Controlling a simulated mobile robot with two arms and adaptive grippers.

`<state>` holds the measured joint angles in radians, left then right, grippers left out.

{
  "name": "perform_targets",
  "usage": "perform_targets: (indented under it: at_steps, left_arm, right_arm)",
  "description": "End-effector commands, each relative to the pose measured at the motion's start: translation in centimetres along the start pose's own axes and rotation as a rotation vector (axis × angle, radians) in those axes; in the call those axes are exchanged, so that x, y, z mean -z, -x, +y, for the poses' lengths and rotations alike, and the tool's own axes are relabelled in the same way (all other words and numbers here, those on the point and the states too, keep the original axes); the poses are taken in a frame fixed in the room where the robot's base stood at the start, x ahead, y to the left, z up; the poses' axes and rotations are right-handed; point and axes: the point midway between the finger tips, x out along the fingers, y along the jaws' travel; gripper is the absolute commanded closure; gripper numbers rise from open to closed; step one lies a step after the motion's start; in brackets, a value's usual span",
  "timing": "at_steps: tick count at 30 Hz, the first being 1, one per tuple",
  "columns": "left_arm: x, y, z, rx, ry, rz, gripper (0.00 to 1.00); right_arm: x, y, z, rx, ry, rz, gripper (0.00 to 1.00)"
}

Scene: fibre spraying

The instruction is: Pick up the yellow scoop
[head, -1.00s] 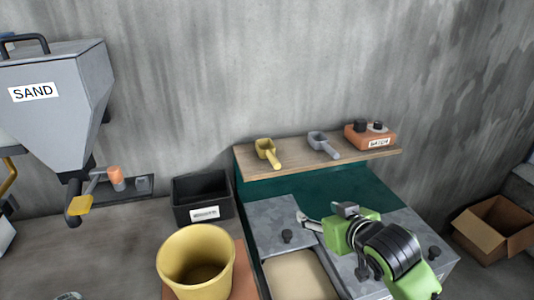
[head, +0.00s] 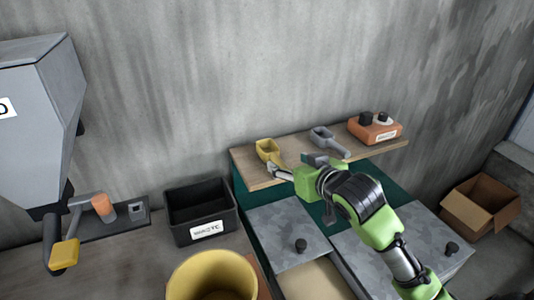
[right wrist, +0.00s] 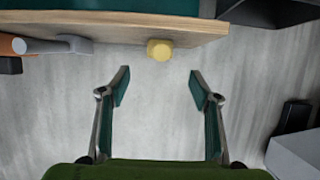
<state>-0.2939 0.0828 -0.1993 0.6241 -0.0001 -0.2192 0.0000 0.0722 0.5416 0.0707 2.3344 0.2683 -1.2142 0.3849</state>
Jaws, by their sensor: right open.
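The yellow scoop (head: 267,151) lies on the wooden shelf (head: 259,177) near its left end. My left gripper is not in view.
A grey scoop (head: 325,139) and an orange box with knobs (head: 374,130) share the shelf. Below are grey lids with black knobs (head: 285,226). A black bin (head: 200,207), a yellow bucket (head: 212,270) and a grey hopper (head: 40,110) stand left. A cardboard box (head: 481,206) is at right.

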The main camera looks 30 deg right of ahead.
Motion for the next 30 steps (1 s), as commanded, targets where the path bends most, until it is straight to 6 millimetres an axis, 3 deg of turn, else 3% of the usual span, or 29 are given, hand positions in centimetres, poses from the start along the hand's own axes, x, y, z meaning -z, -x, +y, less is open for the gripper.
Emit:
perform_targets:
  at_steps: [8, 19, 30]
  left_arm:
    - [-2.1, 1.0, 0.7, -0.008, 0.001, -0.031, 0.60]
    - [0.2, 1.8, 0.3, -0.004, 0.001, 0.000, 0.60]
    - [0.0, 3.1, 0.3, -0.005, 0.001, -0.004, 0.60]
  right_arm:
    - [0.2, -4.8, 0.0, 0.000, -0.001, -0.002, 0.42]
    - [0.7, -7.2, 0.0, -0.001, 0.000, 0.000, 0.42]
    - [1.0, -11.1, -0.1, 0.000, 0.001, 0.000, 0.42]
